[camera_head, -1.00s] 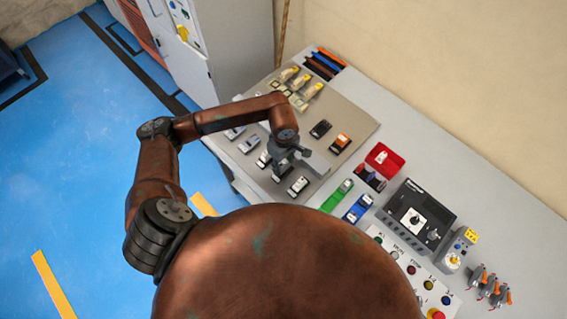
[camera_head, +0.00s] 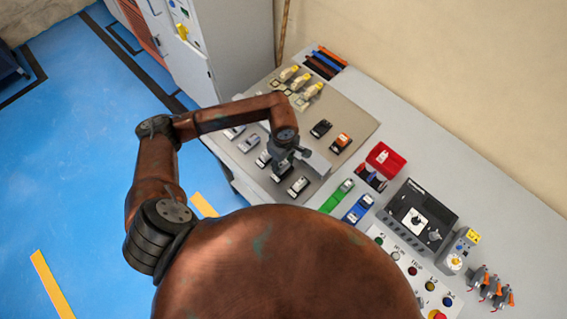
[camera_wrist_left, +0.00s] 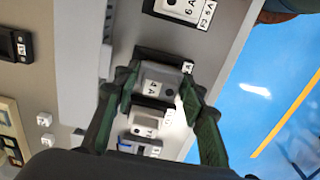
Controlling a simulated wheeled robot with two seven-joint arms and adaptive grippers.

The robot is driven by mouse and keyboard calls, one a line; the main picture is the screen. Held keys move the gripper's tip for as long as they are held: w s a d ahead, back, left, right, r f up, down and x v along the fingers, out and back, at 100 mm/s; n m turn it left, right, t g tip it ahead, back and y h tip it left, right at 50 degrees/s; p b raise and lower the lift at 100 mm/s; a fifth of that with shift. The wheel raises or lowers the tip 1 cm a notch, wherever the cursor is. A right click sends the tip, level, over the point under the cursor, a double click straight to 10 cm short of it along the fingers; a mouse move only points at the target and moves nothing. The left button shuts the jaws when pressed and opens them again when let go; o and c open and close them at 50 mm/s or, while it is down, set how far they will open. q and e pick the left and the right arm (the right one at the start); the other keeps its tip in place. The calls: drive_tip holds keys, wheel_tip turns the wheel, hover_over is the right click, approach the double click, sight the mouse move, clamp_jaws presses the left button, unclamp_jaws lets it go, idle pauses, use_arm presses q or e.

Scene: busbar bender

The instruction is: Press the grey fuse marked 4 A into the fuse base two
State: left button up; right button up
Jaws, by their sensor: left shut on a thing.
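The grey fuse marked 4 A (camera_wrist_left: 152,86) is in the left wrist view, between the two dark green fingers of my left gripper (camera_wrist_left: 157,98). The gripper is shut on it. The fuse is over or in a dark fuse base (camera_wrist_left: 150,55) on the panel; I cannot tell how deep it sits. In the head view my left gripper (camera_head: 283,163) is low over the front row of fuse bases and hides the fuse. My right gripper is not in view.
Another fuse marked 6 A (camera_wrist_left: 185,8) sits beside the held one in the left wrist view, and more blocks lie on the other side. In the head view a red bin (camera_head: 384,159), green block (camera_head: 337,196) and blue block (camera_head: 357,209) stand to the right.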

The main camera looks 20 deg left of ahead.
sight(283, 164)
use_arm(q)
drive_tip(key=shift+f+b, duration=0.9)
drive_tip(key=shift+f, duration=0.25)
drive_tip(key=o, duration=1.2)
drive_tip(key=shift+o, duration=0.2)
drive_tip(key=shift+r, duration=0.15)
wheel_tip(283, 164, up, 12)
drive_tip(key=shift+f, duration=0.1)
drive_tip(key=shift+s+f, duration=0.1)
